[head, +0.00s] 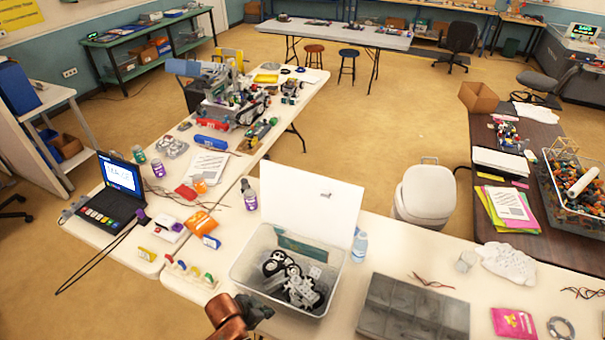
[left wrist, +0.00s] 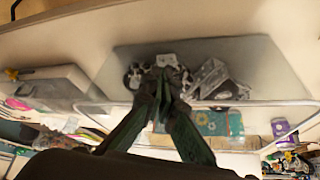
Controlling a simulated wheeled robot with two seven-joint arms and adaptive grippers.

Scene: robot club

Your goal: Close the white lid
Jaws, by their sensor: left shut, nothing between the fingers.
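The white lid (head: 312,205) stands open and upright at the back edge of a clear plastic box (head: 243,268). Inside the box lie black wheels and grey parts. My left gripper (head: 262,308) is at the near left corner of the box, on the opposite side from the raised lid. It is shut and empty. In the left wrist view its dark green fingers (left wrist: 164,78) meet at the tips, in front of the box (left wrist: 270,65) and its contents. I cannot tell whether they touch the box. My right gripper is not in view.
A water bottle (head: 360,246) stands right of the box, close to the lid. A grey compartment case (head: 414,308) lies further right on the table. An orange packet (head: 201,223) and a purple-labelled bottle (head: 249,195) are to the left. A white bin (head: 425,193) stands behind the table.

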